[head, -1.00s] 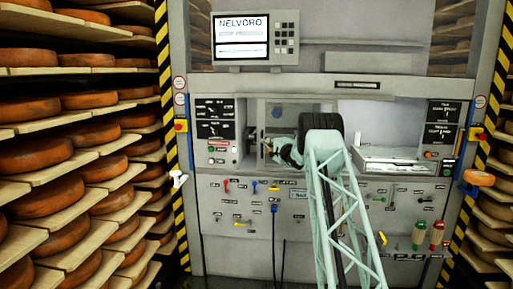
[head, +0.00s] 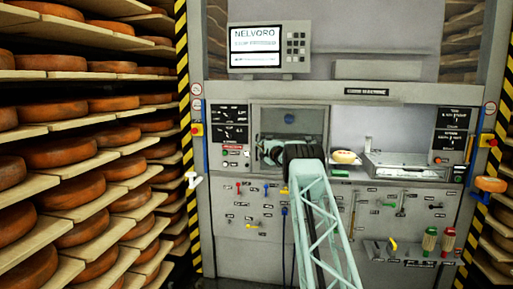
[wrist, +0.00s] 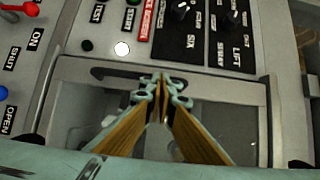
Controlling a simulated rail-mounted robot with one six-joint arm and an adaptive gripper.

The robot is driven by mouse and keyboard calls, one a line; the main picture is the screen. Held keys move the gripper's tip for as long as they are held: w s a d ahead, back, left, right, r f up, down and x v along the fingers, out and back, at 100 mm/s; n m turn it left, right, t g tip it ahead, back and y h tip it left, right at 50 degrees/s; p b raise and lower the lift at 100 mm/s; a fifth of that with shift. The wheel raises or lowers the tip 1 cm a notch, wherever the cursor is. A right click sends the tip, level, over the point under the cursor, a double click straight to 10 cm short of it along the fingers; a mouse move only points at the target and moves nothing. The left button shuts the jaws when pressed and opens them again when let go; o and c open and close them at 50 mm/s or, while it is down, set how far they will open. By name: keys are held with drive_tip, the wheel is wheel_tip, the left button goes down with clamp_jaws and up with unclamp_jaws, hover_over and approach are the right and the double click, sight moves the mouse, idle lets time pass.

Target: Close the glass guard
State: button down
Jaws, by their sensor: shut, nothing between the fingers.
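The glass guard (head: 262,116) is a framed grey pane over the left bay of the machine in the head view. In the wrist view its frame (wrist: 75,68) and a dark handle (wrist: 105,73) run across the picture, with dim glass below. My gripper (wrist: 160,82) is shut and empty, its fingertips together over the handle bar near the frame's upper edge. I cannot tell whether they touch it. In the head view my arm hides the fingertips and the lower part of the guard.
A control panel (head: 230,125) with knobs and labels stands left of the bay. A cheese wheel (head: 343,156) sits right of my arm, beside a metal tray unit (head: 400,165). Levers line the front panel below. Racks of cheese wheels stand at the left.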

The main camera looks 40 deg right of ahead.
drive_tip(key=shift+w+a, duration=0.4)
drive_tip(key=shift+w, duration=0.15)
drive_tip(key=shift+s+d+b, duration=0.15)
drive_tip(key=shift+s+b, duration=0.1)
drive_tip(key=shift+b, duration=0.05)
drive_tip(key=d+b+v, duration=0.2)
drive_tip(key=b+v, duration=0.1)
drive_tip(key=v, duration=0.9)
drive_tip(key=shift+s, duration=0.6)
idle(0.7)
idle(0.4)
drive_tip(key=shift+r, duration=0.1)
